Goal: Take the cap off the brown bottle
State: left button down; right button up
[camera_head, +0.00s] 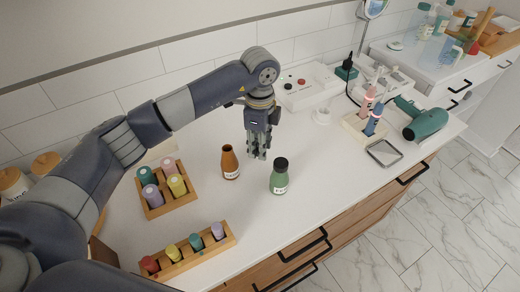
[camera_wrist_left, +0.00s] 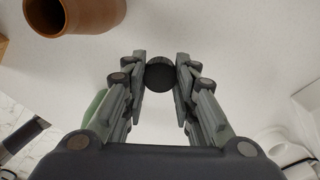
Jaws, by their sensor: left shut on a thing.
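The brown bottle (camera_head: 230,162) stands upright on the white counter, and its narrow top shows no cap. Its brown body also shows at the top left of the left wrist view (camera_wrist_left: 75,12). A green bottle (camera_head: 279,178) with a black cap stands to its right. My left gripper (camera_head: 258,156) points down above the counter, behind the green bottle and to the right of the brown one. In the left wrist view its fingertips are shut on a small round black cap (camera_wrist_left: 160,75). My right gripper is not in view.
A wooden rack (camera_head: 166,205) of coloured jars stands left of the bottles, and a longer rack (camera_head: 190,259) is at the front. A white box (camera_head: 306,85), a grey tray (camera_head: 384,153) and a green hair dryer (camera_head: 424,119) are further right. The counter right of the green bottle is clear.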

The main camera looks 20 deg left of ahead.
pick_arm(q)
jog(key=shift+w+f, duration=0.2)
notch_tip(320, 180, down, 3)
jog(key=shift+r+p, duration=0.1)
jog(key=shift+p, duration=0.5)
jog(key=shift+f, duration=0.35)
jog(key=c, duration=1.3)
grip_release()
jog(key=shift+r, duration=0.1)
jog(key=shift+r, duration=0.2)
notch_tip(320, 180, up, 11)
jog(key=shift+f+b, duration=0.2)
jog(key=shift+b, duration=1)
jog(key=shift+r, duration=0.6)
